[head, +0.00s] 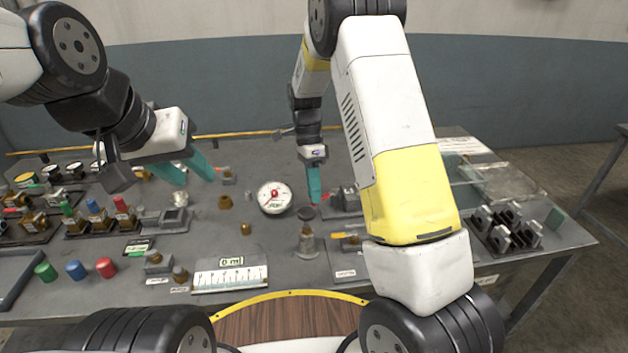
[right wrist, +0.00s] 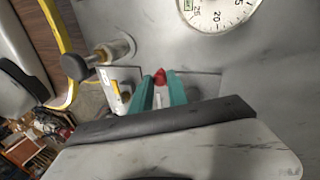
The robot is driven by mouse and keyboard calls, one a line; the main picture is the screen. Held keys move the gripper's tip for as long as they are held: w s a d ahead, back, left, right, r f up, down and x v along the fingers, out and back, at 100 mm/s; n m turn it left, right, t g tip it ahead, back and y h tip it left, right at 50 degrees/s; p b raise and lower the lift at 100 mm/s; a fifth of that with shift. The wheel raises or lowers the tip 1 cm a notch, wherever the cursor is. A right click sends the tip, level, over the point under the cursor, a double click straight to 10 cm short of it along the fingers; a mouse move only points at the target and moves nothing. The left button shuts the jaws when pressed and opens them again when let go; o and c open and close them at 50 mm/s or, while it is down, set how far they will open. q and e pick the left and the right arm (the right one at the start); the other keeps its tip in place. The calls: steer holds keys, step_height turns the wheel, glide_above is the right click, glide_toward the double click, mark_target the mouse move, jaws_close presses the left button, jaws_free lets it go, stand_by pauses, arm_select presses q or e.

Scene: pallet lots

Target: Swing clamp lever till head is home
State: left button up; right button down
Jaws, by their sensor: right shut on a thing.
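The clamp (head: 347,200) is a small grey metal device on a dark plate on the bench, right of centre in the head view. Its lever shows a red tip (right wrist: 160,76) in the right wrist view. My right gripper (head: 314,190) points down at the clamp's left side. In the right wrist view its teal fingers (right wrist: 159,90) are shut on the lever, with the red tip showing between them. The clamp's head and the gap under it are too small or hidden to judge. My left gripper (head: 189,172) is open and empty above the left part of the bench.
A round dial gauge (head: 275,197) lies left of the clamp and also shows in the right wrist view (right wrist: 215,12). A plunger with a dark knob (head: 306,236) stands in front. Coloured handles and blocks fill the left; grey blocks (head: 507,228) sit on a right tray.

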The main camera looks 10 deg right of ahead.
steer(key=w+m, duration=0.1)
steer(key=w+a+m+y, duration=0.1)
steer(key=m, duration=0.1)
steer(key=shift+f+m, duration=0.15)
steer(key=shift+m, duration=0.15)
steer(key=shift+w+m+y, duration=0.6)
steer(key=shift+w+m, duration=0.45)
steer(key=shift+m, duration=0.65)
steer(key=c, duration=1.3)
jaws_free()
steer(key=shift+w, duration=0.1)
steer(key=shift+s+v, duration=0.2)
steer(key=shift+v, duration=3.8)
